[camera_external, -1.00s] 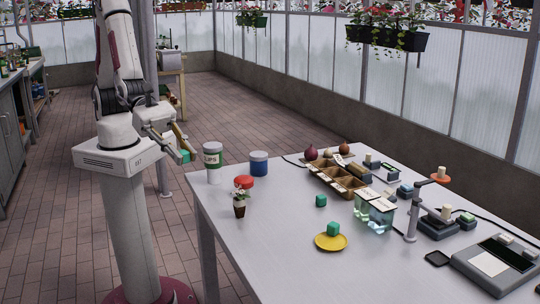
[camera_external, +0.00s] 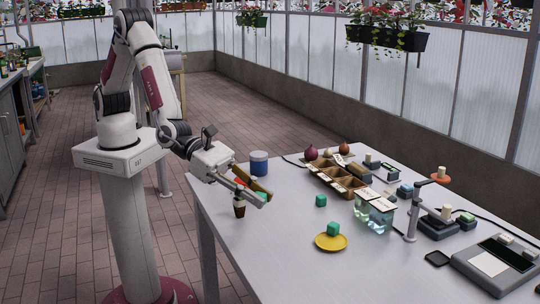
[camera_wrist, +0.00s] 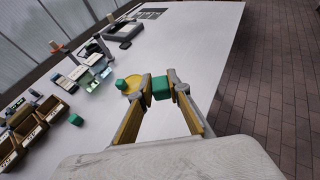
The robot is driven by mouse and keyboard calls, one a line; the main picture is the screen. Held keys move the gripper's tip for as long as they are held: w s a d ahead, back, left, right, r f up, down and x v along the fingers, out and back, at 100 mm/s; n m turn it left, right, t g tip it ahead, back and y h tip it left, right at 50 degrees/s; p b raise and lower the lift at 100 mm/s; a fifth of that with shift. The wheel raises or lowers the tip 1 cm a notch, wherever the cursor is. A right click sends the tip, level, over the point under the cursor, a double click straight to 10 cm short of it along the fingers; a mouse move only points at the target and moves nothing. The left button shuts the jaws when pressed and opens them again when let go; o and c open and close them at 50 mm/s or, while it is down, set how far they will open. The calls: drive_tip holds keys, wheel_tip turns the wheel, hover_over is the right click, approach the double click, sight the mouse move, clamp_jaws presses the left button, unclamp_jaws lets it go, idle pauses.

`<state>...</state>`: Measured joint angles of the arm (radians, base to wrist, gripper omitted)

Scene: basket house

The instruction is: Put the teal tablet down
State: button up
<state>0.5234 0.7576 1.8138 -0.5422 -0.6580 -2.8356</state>
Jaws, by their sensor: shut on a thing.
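A third teal tablet (camera_external: 333,228) sits on the yellow plate (camera_external: 325,245), and the plate also shows in the wrist view (camera_wrist: 131,85).
A wooden compartment tray (camera_external: 335,184), glass containers (camera_external: 374,215) and a stand (camera_external: 411,222) occupy the middle and right. The table's near left part is clear.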

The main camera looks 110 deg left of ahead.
drive_tip(key=w+a+f+y, duration=0.1)
drive_tip(key=w+f, duration=0.1)
drive_tip(key=w, duration=0.2)
drive_tip(key=w+a+f+n+y, duration=0.1)
drive_tip(key=w, duration=0.2)
drive_tip(key=w+a+f+n, duration=0.1)
drive_tip(key=w+a+f, duration=0.1)
drive_tip(key=w, duration=0.2)
drive_tip(key=shift+w+f+y, duration=0.3)
drive_tip(key=shift+w+y, duration=0.05)
drive_tip(key=shift+y, duration=0.05)
drive_tip(key=w+r+n, duration=0.1)
drive_tip(key=w+r, duration=0.3)
drive_tip(key=shift+w+a+r+y, duration=0.15)
drive_tip(key=shift+w+a+y, duration=0.15)
drive_tip(key=shift+a+y, duration=0.15)
hover_over(328, 247)
drive_tip(key=shift+d+f, duration=0.1)
drive_tip(key=shift+f, duration=3.1)
drive_tip(key=shift+f, duration=0.1)
drive_tip(key=shift+f, duration=1.75)
drive_tip(key=shift+f, duration=0.15)
